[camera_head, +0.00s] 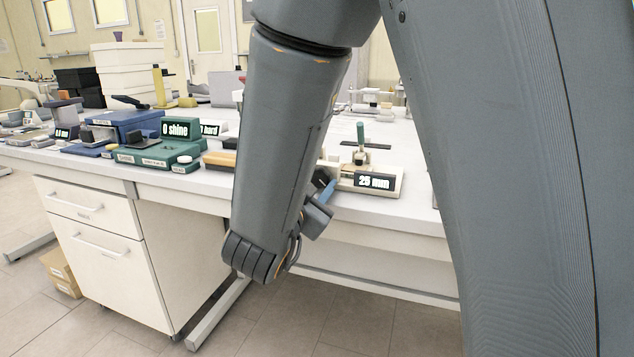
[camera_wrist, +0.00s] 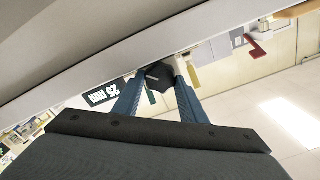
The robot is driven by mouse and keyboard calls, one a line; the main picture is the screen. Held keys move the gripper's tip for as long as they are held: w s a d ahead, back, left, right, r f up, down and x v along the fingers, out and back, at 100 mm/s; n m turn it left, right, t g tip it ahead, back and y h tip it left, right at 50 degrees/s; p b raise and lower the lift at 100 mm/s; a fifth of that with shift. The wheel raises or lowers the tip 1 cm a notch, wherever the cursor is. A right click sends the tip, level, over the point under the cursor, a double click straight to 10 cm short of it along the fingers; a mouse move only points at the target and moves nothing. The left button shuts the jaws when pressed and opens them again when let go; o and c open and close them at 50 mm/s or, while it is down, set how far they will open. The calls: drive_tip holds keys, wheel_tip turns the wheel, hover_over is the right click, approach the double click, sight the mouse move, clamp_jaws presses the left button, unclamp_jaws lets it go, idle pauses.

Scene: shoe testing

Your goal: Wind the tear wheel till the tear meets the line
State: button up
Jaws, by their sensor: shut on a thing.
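The tear tester (camera_head: 400,184) is a cream-coloured unit at the bench's front edge in the head view, with a display (camera_head: 375,181) reading 25 mm. The display also shows tilted in the wrist view (camera_wrist: 103,95). A dark, faceted wheel (camera_wrist: 158,76) sits between the blue fingertips in the wrist view. My gripper (camera_wrist: 156,84) is shut on it. In the head view my gripper (camera_head: 325,188) is at the tester's left side, partly covered by my arm. The tear and the line cannot be made out.
Left along the white bench (camera_head: 200,180) stand a green shine tester (camera_head: 160,152) and a blue device (camera_head: 125,122). Drawers (camera_head: 95,220) sit below the bench. The floor in front is clear.

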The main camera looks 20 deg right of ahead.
idle(0.4)
drive_tip(key=o, duration=1.1)
drive_tip(key=shift+c, duration=0.2)
drive_tip(key=v, duration=0.8)
drive_tip(key=shift+w+p, duration=0.1)
drive_tip(key=shift+p, duration=0.2)
